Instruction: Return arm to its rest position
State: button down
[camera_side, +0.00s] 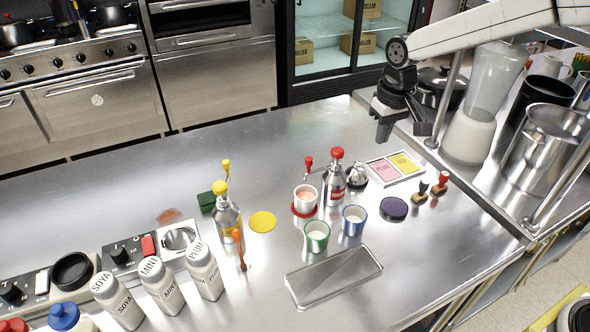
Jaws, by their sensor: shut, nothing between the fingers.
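My arm reaches in from the upper right. My gripper (384,130) hangs above the back right part of the steel counter (290,135), pointing down. Its fingers are shut, and nothing shows between them. It is apart from the items on the counter. A card with pink and yellow pads (395,168) lies below it in the picture.
A red-topped dispenser (336,180), cups (316,237), a purple pad (393,209) and stamps (440,184) stand mid-counter. A blender (480,115) and steel pots (540,150) crowd the right. Bottles (160,285) line the front left. The counter's back left is clear.

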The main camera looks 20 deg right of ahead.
jog(key=s+d+f, duration=0.3)
jog(key=s, duration=0.6)
jog(key=s+d+f+t, duration=0.1)
jog(key=s+d+f, duration=0.2)
jog(key=s, duration=0.7)
jog(key=shift+s+d+f+t, duration=0.15)
jog(key=shift+d+f+t, duration=0.15)
jog(key=shift+d, duration=0.05)
